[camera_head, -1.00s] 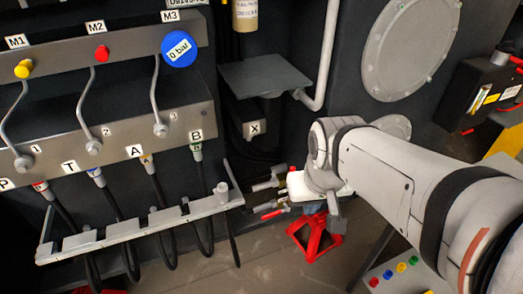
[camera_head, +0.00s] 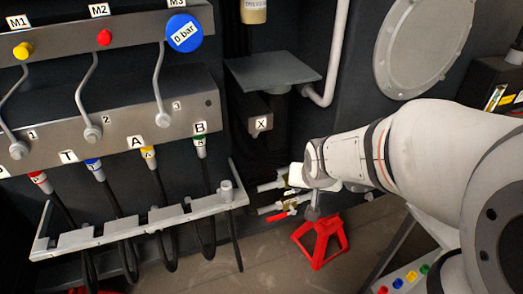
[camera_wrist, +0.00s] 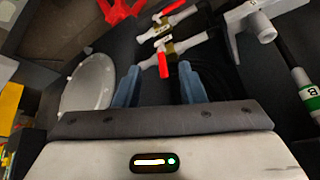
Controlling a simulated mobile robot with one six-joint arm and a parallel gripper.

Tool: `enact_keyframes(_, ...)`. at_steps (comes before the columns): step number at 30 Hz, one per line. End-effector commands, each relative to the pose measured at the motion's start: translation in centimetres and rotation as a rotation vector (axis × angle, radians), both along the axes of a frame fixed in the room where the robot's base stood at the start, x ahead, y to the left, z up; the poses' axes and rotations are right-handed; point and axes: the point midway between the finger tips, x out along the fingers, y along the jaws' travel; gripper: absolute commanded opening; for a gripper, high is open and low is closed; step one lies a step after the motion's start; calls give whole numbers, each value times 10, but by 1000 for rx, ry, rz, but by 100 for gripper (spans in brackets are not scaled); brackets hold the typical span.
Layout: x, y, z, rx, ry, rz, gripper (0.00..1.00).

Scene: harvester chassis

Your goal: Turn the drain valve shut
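Two small valves with red lever handles sit side by side on pale pipe fittings. In the wrist view the nearer valve's red handle (camera_wrist: 163,62) stands roughly crosswise to its pipe, ahead of the gap between my fingertips. The farther valve's red handle (camera_wrist: 172,8) lies roughly along its pipe; it also shows in the head view (camera_head: 280,216). I cannot tell which is the drain valve. My gripper (camera_wrist: 159,80) is open, its two blue fingers apart with nothing seen held. In the head view my wrist hides the fingers and part of the nearer valve.
A red stand (camera_head: 320,240) is on the floor just right of the valves. A hose rack (camera_head: 140,222) with several hoses is at the left. A grey shelf (camera_head: 272,69) and a pipe (camera_head: 338,50) are above. A round cover (camera_head: 430,42) is at upper right.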

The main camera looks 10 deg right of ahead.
Motion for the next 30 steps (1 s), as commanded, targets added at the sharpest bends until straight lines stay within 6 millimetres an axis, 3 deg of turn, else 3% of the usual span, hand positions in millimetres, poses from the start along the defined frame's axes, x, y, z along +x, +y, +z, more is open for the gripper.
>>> enact_keyframes(1,19,-3,-38,20,-39,-36,41)
enact_keyframes(9,106,-5,-152,215,-316,-195,43)
enact_keyframes(15,142,4,-237,452,-489,-283,43)
enact_keyframes(19,152,11,-289,643,-581,-336,43)
enact_keyframes(24,148,19,-351,925,-677,-406,43)
enact_keyframes(30,132,21,-393,1198,-742,-468,43)
